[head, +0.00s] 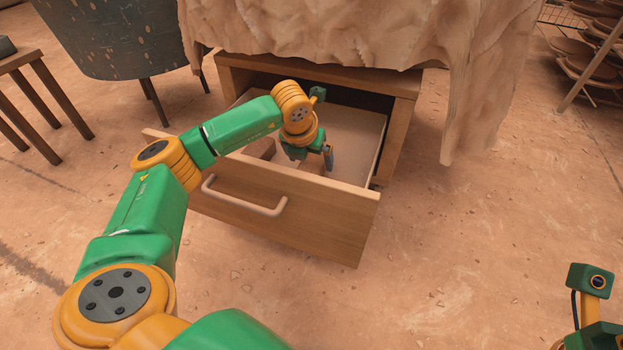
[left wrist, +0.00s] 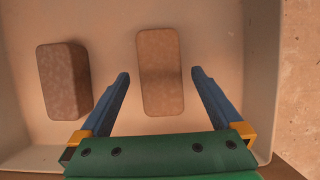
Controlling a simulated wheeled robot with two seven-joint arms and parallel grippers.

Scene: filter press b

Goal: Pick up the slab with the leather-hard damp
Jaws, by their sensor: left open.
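Two slabs lie apart on the pale floor of the open drawer (head: 300,222). In the left wrist view, one slab (left wrist: 160,72) is lighter brown and sits between my left gripper's open fingers. The other slab (left wrist: 64,82) is darker brown and lies to the left, outside the fingers. In the head view, the slab (head: 263,149) left of my gripper shows partly behind my arm. My left gripper (head: 312,164) is open and empty, pointing down inside the drawer; its fingertips flank the lighter slab without visible contact.
The drawer's front with its bar handle (head: 243,197) and its side walls surround the slabs. The wooden cabinet (head: 402,125) stands behind, under a draped cover (head: 470,80). A dark tub (head: 120,38) and stool (head: 35,85) are at left.

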